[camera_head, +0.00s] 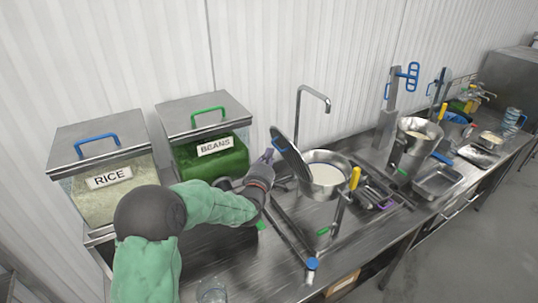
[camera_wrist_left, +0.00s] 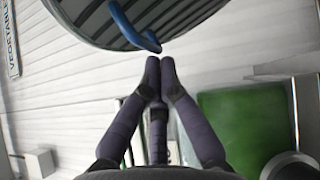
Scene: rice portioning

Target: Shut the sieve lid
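The sieve lid (camera_head: 290,157) is a dark round disc standing open and tilted at the left rim of the metal sieve pot (camera_head: 327,186), which holds pale contents. In the left wrist view the lid (camera_wrist_left: 85,15) fills the top, with a blue curved handle (camera_wrist_left: 128,28) on it. My left gripper (camera_head: 266,156) is beside the lid on its left. In the wrist view its fingers (camera_wrist_left: 160,63) are together at the tips with nothing between them, just short of the handle's end. Contact with the lid cannot be told. My right gripper is not in view.
A rice bin (camera_head: 100,198) and a green beans bin (camera_head: 213,164) stand left of the pot. A tap (camera_head: 299,105) rises behind it. A yellow handle (camera_head: 355,178) is at the pot's right. Another metal pot (camera_head: 417,142) and a tray (camera_head: 437,181) stand further right.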

